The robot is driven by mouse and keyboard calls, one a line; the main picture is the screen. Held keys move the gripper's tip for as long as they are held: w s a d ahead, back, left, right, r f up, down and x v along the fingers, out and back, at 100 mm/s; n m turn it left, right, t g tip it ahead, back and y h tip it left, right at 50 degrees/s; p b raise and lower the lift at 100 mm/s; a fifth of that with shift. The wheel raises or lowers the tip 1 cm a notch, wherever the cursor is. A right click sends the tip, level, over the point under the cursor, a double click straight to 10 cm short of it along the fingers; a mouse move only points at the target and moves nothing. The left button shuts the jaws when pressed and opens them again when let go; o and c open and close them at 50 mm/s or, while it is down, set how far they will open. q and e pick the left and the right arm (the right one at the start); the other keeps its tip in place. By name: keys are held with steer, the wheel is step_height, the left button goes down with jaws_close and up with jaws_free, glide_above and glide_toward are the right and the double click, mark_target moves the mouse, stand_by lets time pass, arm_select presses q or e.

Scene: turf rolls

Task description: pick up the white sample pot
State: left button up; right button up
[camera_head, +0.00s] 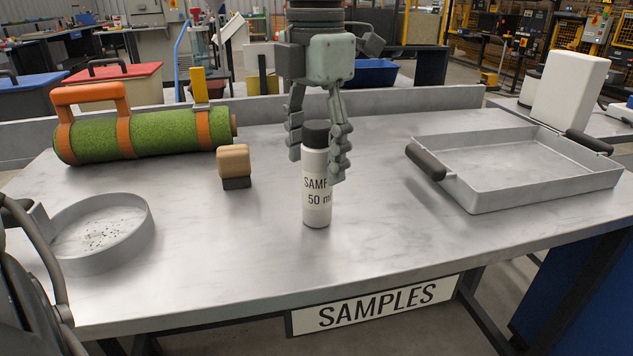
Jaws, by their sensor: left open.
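The white sample pot (316,205) stands upright on the grey bench top (270,260), with a dark cap and a label reading "SAMP" and "50 m", its right edge partly covered. My left gripper (318,165) points down over it from above. Its fingers are open, one on each side of the pot's cap and upper body. The right finger overlaps the pot's right side in the picture; I cannot tell whether it touches. The left finger shows a small gap from the pot. My right gripper is not in view.
A green turf roll (165,134) with orange straps lies at the back left. A wooden block brush (234,165) stands left of the pot. A round sieve (100,232) is front left. A grey tray (520,183) with dark handles is at right. Bench space before the pot is clear.

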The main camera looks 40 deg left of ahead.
mark_target(317, 174)
arm_select(q)
step_height(317, 174, down, 4)
steer(key=shift+d+r, duration=0.1)
steer(key=shift+r, duration=0.1)
steer(key=c, duration=1.3)
steer(key=shift+r, duration=0.15)
